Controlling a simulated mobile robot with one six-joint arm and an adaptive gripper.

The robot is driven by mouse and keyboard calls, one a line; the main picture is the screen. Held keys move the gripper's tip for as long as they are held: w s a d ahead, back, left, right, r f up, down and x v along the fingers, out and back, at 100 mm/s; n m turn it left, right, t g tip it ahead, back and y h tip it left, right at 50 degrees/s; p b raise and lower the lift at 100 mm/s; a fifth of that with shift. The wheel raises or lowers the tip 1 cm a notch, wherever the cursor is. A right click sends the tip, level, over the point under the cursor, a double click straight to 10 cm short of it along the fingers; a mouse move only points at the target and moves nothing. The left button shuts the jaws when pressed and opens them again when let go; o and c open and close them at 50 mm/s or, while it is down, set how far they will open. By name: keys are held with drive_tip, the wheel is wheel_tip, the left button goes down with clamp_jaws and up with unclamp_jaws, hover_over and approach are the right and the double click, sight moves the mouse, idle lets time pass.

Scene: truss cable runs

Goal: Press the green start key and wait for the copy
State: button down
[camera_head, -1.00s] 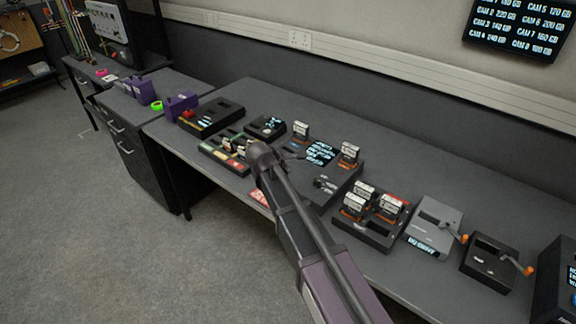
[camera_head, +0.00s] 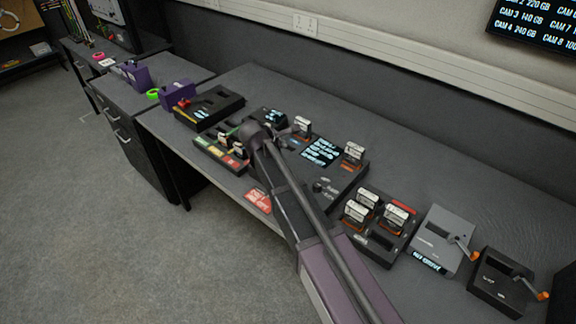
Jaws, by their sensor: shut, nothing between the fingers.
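The copy station is a black box (camera_head: 346,178) on the bench, with a lit screen (camera_head: 320,151) of small, unreadable text. A white-labelled card or drive (camera_head: 303,126) stands upright at its back left, and another (camera_head: 353,152) at its right. I cannot make out a green start key; my arm covers the station's left front part. My gripper (camera_head: 293,143) shows only as a small dark shape beyond the wrist, low over the station's left side. It is shut and empty. Whether it touches the station is hidden.
A dark holder (camera_head: 373,241) with several upright drives stands to the right, then a grey box (camera_head: 441,236) and a black box (camera_head: 497,283), both with orange-handled cranks. A tray with coloured labels (camera_head: 207,150) is left of my arm. The bench's back strip is clear.

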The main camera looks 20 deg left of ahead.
drive_tip(key=shift+f, duration=0.2)
idle(0.3)
wheel_tip(320, 180, down, 8)
drive_tip(key=b, duration=0.8)
drive_tip(key=shift+f+b, duration=0.15)
drive_tip(key=shift+b, duration=0.2)
drive_tip(key=shift+f+b, duration=0.25)
drive_tip(key=shift+b, duration=0.05)
idle(1.1)
drive_tip(key=shift+f, duration=0.2)
drive_tip(key=shift+f+b, duration=0.5)
drive_tip(key=shift+b, duration=0.2)
idle(1.0)
idle(0.3)
drive_tip(key=shift+r+p, duration=0.95)
drive_tip(key=shift+p, duration=0.05)
